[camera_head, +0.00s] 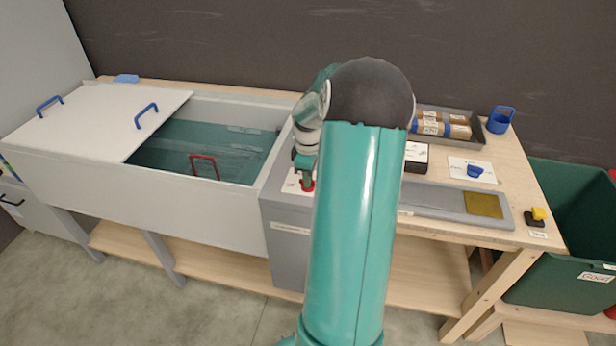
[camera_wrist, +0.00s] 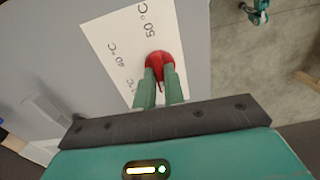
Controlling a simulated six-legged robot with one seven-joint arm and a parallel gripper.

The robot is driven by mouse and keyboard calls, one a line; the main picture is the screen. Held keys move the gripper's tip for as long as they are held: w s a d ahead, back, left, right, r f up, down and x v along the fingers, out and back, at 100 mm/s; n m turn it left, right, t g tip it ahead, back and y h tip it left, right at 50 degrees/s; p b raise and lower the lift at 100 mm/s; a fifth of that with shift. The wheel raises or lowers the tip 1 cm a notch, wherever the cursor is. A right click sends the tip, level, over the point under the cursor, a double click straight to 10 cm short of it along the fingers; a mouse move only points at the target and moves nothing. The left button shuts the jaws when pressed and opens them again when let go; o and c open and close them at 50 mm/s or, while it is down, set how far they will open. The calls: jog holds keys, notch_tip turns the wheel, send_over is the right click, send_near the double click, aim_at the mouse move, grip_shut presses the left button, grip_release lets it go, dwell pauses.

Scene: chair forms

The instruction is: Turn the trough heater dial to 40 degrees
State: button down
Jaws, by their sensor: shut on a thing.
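The red heater dial (camera_wrist: 160,58) sits on a white scale plate (camera_wrist: 105,35) in the wrist view. The plate reads 50 °C above the dial and 40 °C to its left; a lower mark is partly cut off by my fingers. My gripper (camera_wrist: 161,74) is shut on the dial's raised red grip, one green finger on each side. Which mark the dial points at I cannot tell. In the head view the dial (camera_head: 308,186) is a small red spot under my gripper (camera_head: 305,170), on the grey heater box (camera_head: 285,220) at the trough's right end, partly hidden by my arm.
The grey trough (camera_head: 150,205) holds water, with a red handle (camera_head: 203,163) in it and a white lid (camera_head: 95,118) over its left part. Right of my arm, the wooden bench carries a tray (camera_head: 490,140), a blue cup (camera_head: 500,118) and a grey board (camera_head: 435,200). A green bin (camera_head: 565,220) stands far right.

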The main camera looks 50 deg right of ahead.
jog(key=m, duration=0.6)
jog(key=shift+m, duration=0.4)
jog(key=m, duration=1.1)
jog(key=shift+m, duration=0.4)
jog(key=m, duration=0.4)
jog(key=shift+m, duration=0.4)
jog(key=c, duration=1.5)
grip_release()
